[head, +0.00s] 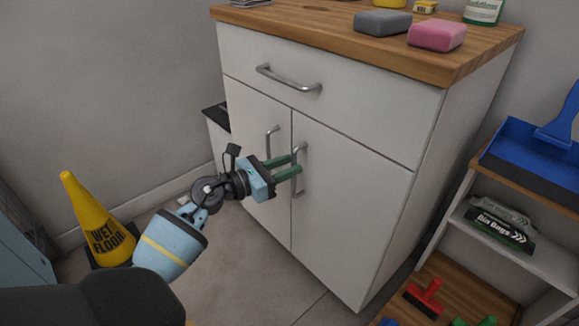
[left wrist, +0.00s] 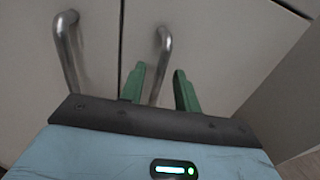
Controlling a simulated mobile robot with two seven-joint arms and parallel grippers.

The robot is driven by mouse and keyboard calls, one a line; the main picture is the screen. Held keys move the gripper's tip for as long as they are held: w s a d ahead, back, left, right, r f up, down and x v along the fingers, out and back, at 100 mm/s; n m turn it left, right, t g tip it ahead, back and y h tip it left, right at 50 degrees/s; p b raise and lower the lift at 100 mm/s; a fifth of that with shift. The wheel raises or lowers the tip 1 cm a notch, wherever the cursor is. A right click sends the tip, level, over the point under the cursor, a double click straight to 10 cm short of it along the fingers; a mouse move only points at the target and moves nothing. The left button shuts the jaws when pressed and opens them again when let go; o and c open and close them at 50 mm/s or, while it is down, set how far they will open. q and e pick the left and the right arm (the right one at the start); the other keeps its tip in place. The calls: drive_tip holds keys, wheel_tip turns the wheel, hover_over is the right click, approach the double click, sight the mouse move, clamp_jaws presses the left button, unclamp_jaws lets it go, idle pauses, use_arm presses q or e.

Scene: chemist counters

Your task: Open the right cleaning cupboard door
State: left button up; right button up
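The white cleaning cupboard has a drawer above two doors. The right cupboard door (head: 346,205) is shut, with a vertical metal bar handle (head: 298,187). My left gripper (head: 297,164) is at this handle, its green fingers pointing at the door. In the left wrist view the handle (left wrist: 164,45) runs between the fingers of my left gripper (left wrist: 159,72). The fingers are apart, with a visible gap to the right finger; contact with the left finger is unclear. The left door (head: 257,175) is also shut, with its own handle (head: 270,145). My right gripper is not in view.
A yellow wet-floor cone (head: 97,215) stands at the left. A shelf unit (head: 535,262) with bags and brushes stands close to the cupboard's right side. Sponges (head: 437,36) lie on the wooden top (head: 340,52). The floor (head: 262,270) before the doors is clear.

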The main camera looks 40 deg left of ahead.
use_arm(q)
drive_tip(key=shift+w+d, duration=0.15)
drive_tip(key=shift+w, duration=0.3)
drive_tip(key=c, duration=0.7)
drive_tip(key=shift+s, duration=0.15)
